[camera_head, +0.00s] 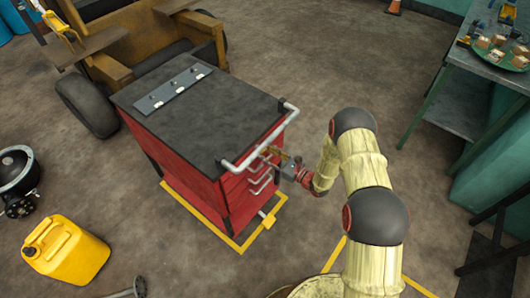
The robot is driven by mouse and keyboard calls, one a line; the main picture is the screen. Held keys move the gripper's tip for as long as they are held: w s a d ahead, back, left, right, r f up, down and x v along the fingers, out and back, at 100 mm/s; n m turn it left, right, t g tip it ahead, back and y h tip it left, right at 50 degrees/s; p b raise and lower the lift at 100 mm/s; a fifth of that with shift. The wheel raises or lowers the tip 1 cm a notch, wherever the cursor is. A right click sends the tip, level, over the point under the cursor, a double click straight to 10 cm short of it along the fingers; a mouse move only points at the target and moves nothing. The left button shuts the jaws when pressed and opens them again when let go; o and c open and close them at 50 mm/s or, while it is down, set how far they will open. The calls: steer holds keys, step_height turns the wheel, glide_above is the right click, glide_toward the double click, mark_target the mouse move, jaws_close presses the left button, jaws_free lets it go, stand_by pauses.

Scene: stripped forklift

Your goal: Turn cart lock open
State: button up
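The red tool cart (190,160) has a dark top and stands in a yellow floor outline. Its drawer front faces right, with several pale drawer handles and a pale push bar (262,143) along the top edge. My gripper (277,154) is at the upper part of that front, just below the push bar, beside the top drawer handles. A small brass-coloured part shows at its tip, too small to identify. The cart lock cannot be made out; my gripper and the push bar cover part of that area. Whether the fingers are open, shut or touching the cart cannot be told.
A stripped yellow-brown forklift (125,50) stands close behind the cart. A yellow jerrycan (66,250) and a dark round part (17,175) lie at left. A green workbench (488,75) with small boxes is at right. Floor between cart and bench is mostly clear.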

steer(key=shift+n, duration=0.3)
steer(key=shift+c, duration=0.5)
steer(key=n+b, duration=0.3)
steer(key=shift+f+n, duration=0.1)
steer(key=shift+n, duration=0.3)
steer(key=n+b, duration=0.3)
steer(key=n, duration=0.1)
steer(key=n+b, duration=0.3)
steer(key=n, duration=0.2)
steer(key=shift+b, duration=0.3)
steer(key=shift+n+b, duration=1.9)
steer(key=shift+n, duration=0.3)
steer(key=o, duration=1.1)
steer(key=shift+c, duration=0.2)
steer(key=shift+o, duration=0.5)
